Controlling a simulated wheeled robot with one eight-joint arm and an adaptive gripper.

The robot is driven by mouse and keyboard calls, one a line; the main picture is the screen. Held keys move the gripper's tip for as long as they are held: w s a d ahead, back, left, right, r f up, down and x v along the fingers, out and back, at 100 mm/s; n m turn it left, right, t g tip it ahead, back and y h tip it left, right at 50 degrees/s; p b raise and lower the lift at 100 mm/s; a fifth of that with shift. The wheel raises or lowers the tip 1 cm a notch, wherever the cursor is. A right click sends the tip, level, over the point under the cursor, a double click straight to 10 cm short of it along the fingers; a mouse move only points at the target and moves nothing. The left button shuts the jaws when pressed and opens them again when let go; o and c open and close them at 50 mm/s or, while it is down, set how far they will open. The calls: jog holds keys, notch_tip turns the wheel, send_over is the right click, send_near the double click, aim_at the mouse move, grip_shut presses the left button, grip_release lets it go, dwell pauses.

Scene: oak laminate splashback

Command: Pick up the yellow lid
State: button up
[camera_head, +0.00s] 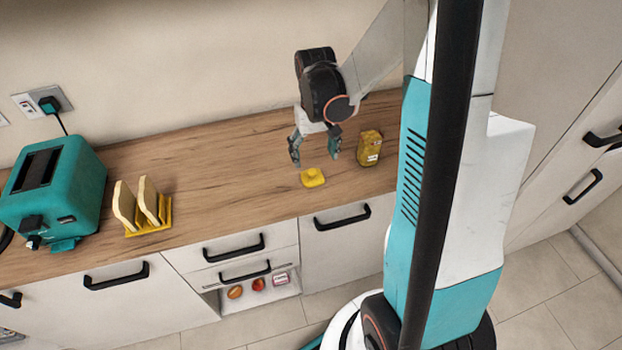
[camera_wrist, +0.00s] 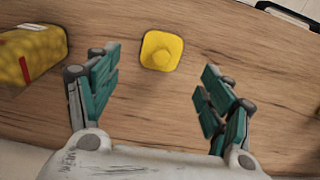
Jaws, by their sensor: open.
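The yellow lid (camera_head: 312,177) is a small rounded square with a raised knob, lying flat on the wooden counter near its front edge. In the wrist view the lid (camera_wrist: 161,51) lies beyond the fingertips, between the lines of the two fingers. My gripper (camera_head: 315,157) is open and empty, pointing down above the counter just behind the lid. In the wrist view my gripper (camera_wrist: 160,78) shows its two teal fingers wide apart, with no contact on the lid.
A yellow jar-like container (camera_head: 369,148) stands right of my gripper; it also shows in the wrist view (camera_wrist: 33,55). A teal toaster (camera_head: 52,190) and a yellow rack with toast (camera_head: 148,229) stand at left. An open drawer (camera_head: 285,291) holds small items. The counter left of the lid is clear.

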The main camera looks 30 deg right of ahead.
aim_at(312, 171)
jog(key=shift+f+b, duration=0.35)
jog(key=shift+f, duration=1.2)
jog(key=f, duration=0.1)
jog(key=f+b, duration=0.1)
jog(key=f, duration=0.1)
jog(key=f+b, duration=0.1)
jog(key=f, duration=0.1)
jog(key=shift+w+a, duration=0.1)
jog(key=shift+w, duration=0.2)
jog(key=shift+c, duration=0.6)
jog(key=c, duration=0.8)
